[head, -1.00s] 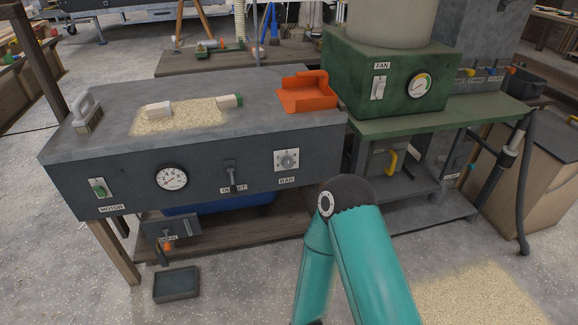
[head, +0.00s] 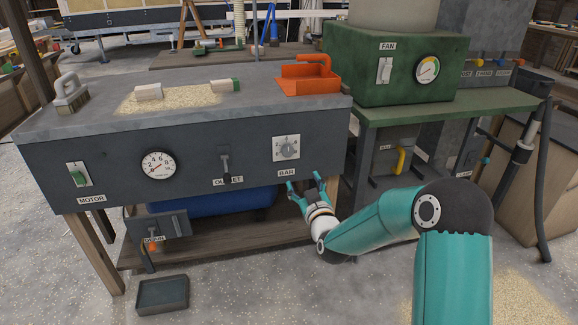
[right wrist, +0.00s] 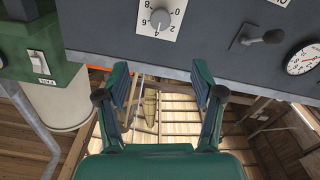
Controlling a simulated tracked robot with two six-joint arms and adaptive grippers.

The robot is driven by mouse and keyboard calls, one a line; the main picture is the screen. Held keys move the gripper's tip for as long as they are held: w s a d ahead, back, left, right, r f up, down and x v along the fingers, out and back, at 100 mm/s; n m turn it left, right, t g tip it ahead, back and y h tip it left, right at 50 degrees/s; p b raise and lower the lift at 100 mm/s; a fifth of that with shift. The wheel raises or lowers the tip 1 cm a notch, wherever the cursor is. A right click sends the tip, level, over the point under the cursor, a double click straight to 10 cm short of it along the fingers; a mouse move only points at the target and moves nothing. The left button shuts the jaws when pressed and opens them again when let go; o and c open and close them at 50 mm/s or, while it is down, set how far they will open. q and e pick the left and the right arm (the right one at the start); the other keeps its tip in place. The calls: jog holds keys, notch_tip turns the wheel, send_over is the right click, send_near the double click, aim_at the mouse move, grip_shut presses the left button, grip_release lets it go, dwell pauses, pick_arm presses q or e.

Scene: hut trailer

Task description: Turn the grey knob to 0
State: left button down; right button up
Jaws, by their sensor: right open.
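The grey knob (head: 287,149) sits on a white square dial plate above the BAR label, at the right end of the grey bench's front panel. It also shows in the right wrist view (right wrist: 160,18), upside down, with numbers around it; its exact setting is hard to read. My right gripper (head: 305,179) is open and empty, just below the knob and apart from it. In the right wrist view its two fingers (right wrist: 156,90) are spread, with the knob above them in the picture. My left gripper is not in view.
An orange scoop (head: 308,84) lies on the bench top above. The green FAN box (head: 400,70) stands to the right.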

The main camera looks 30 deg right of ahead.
aim_at(288, 152)
jog(key=b+x, duration=0.2)
jog(key=x, duration=1.4)
jog(key=shift+w+d, duration=0.15)
jog(key=shift+w, duration=0.2)
jog(key=c, duration=1.1)
jog(key=shift+c, duration=0.2)
